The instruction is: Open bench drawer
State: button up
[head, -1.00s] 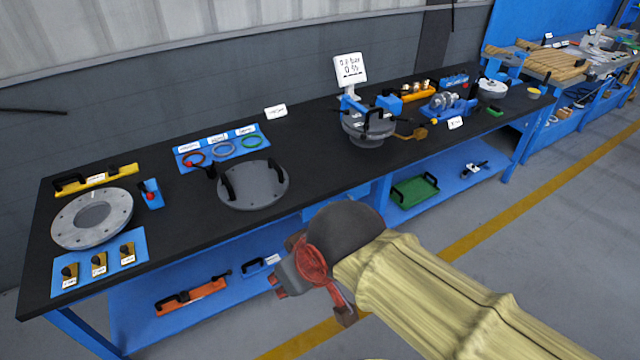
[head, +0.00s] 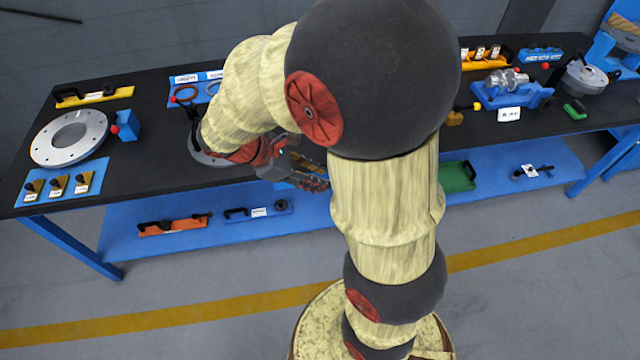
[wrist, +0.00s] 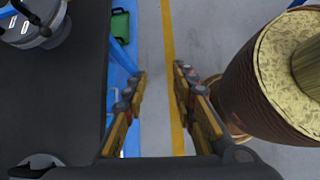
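The long bench has a black top (head: 150,85) and a blue frame with a lower shelf. The bench drawer cannot be made out in the head view, where my arm covers the middle of the bench front. In the wrist view, blue bench parts (wrist: 122,75) show along the edge of the black top, left of the fingers; I cannot tell whether one is the drawer front. My gripper (wrist: 160,70) is open and empty, its two fingers apart with floor visible between them. In the head view my gripper (head: 315,178) is near the bench's front edge.
The lower shelf (head: 330,205) holds an orange tool (head: 175,225) and a green tray (head: 458,176). A flanged ring (head: 68,138) and other parts stand on the bench top. The floor (head: 200,280) in front, with a yellow line, is clear.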

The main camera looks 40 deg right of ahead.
jog(key=w+d+f+n+t+h+b, duration=0.1)
jog(key=w+d+f+n+h, duration=0.25)
jog(key=f+n, duration=0.3)
jog(key=w+d+f+n+h+b, duration=0.1)
jog(key=w+d+f+n+h, duration=0.1)
jog(key=w+f+n+h, duration=0.45)
jog(key=w+d+f+n+t+h, duration=0.1)
jog(key=w+d+f+n, duration=0.15)
jog(key=f+n, duration=0.4)
notch_tip(320, 180, down, 14)
jog(key=w+n+t+b, duration=0.1)
jog(key=w+n+t, duration=0.1)
jog(key=n+t, duration=0.45)
jog(key=x, duration=0.2)
jog(key=b+x, duration=0.1)
jog(key=x, duration=0.1)
jog(key=b+x, duration=0.1)
jog(key=x, duration=0.2)
jog(key=shift+s+d+r, duration=0.15)
jog(key=shift+s+d, duration=0.05)
jog(key=shift+s, duration=0.1)
jog(key=shift+c, duration=0.7)
grip_shut()
